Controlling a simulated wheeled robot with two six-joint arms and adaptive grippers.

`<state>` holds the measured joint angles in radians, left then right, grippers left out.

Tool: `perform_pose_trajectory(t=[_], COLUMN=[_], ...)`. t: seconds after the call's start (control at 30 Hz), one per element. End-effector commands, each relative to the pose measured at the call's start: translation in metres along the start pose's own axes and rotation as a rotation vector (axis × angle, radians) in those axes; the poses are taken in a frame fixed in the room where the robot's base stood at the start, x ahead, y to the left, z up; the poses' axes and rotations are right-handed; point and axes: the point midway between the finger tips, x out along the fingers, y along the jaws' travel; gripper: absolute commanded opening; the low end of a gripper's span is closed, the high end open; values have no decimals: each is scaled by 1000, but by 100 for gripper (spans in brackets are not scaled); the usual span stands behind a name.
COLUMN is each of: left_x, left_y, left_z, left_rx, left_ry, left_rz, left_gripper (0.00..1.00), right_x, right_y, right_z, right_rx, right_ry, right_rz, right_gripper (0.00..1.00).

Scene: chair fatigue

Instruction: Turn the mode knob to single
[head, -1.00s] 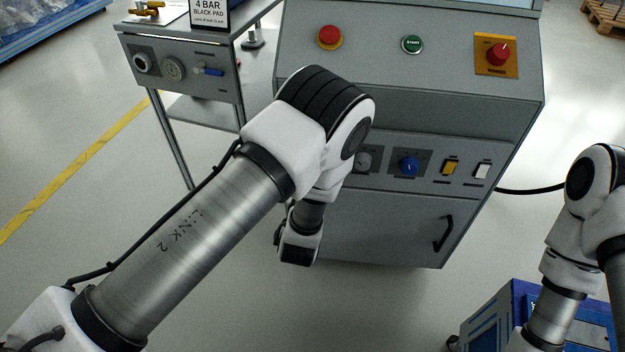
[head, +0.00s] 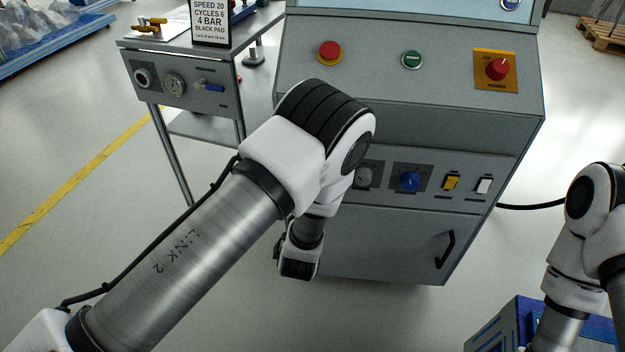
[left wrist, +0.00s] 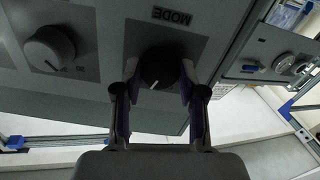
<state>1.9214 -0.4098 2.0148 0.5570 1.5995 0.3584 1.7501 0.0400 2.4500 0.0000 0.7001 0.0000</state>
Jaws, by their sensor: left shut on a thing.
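The dark mode knob (left wrist: 158,68) sits on a dark plate under the label MODE, which reads upside down in the left wrist view. My left gripper (left wrist: 158,86) is shut on this knob, with one finger on each side. A white pointer line on the knob points down and slightly left in that picture; the position marks around it are hidden or too small to read. In the head view my left arm hides the mode knob and the gripper. My right arm shows at the right edge, but its gripper is out of frame.
A grey knob (left wrist: 48,48) is beside the mode knob. A side table (head: 190,45) stands left.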

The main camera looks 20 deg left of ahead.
Motion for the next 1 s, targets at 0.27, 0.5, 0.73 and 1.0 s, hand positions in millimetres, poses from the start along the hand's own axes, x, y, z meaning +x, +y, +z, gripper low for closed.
perform_pose_trajectory(t=[0.27,0.5,0.73,1.0], left_x=[0,0,0,0], left_y=[0,0,1,2], left_z=[0,-1,-3,-4], left_rx=[-11,-40,-137,-346], left_ry=[1,1,1,-1], left_rz=[0,0,0,0], left_gripper=[6,6,6,6], right_x=[-1,-4,-14,-32], right_y=[0,0,0,0], right_z=[0,0,0,0], right_rx=[0,0,0,0], right_ry=[0,0,0,0], right_rz=[0,0,0,0], right_gripper=[0,0,0,0])
